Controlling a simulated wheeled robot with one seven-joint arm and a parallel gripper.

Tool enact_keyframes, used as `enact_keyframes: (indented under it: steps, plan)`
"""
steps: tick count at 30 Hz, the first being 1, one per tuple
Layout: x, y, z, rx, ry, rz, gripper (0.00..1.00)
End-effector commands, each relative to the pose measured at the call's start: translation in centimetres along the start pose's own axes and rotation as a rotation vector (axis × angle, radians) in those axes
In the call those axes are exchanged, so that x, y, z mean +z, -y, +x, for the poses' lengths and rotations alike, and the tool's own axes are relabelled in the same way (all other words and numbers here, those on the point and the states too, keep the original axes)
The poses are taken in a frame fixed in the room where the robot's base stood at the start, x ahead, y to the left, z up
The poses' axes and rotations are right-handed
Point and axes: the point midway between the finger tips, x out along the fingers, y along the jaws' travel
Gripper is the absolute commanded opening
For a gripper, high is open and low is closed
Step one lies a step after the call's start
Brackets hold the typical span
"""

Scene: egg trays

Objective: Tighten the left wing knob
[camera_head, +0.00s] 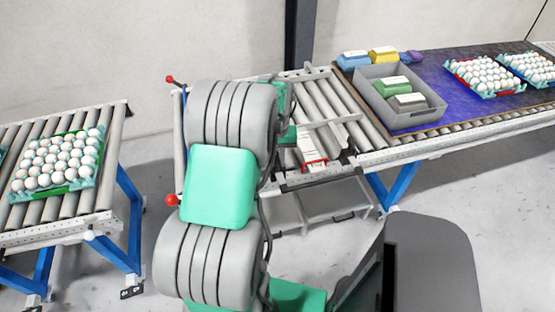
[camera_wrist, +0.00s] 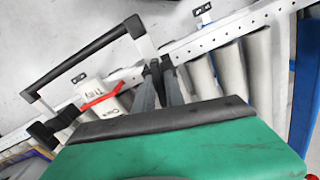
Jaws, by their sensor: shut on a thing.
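My gripper (camera_wrist: 160,66) shows in the wrist view as two long dark fingers, drawn together at the tips against the white perforated rail (camera_wrist: 205,42) of the roller conveyor. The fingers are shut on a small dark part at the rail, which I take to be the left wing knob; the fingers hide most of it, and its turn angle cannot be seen. In the head view my own arm covers the gripper and the knob. The middle roller conveyor (camera_head: 325,112) shows behind the arm.
A white piece with a red strap (camera_wrist: 102,98) lies left of my fingers. A black-handled frame (camera_wrist: 85,56) stands beyond the rail. A grey crate (camera_head: 372,105) with cartons sits on the right conveyor. Egg trays stand on the left conveyor (camera_head: 104,190) and far right.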

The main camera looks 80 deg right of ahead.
Motion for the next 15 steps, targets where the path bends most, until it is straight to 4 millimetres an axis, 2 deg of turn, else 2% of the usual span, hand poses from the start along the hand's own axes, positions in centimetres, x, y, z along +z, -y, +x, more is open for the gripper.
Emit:
enact_keyframes:
  steps: [15]
  plan:
    - [-0.01, 0.20, 0.03, -0.003, 0.001, 0.472, 0.00]
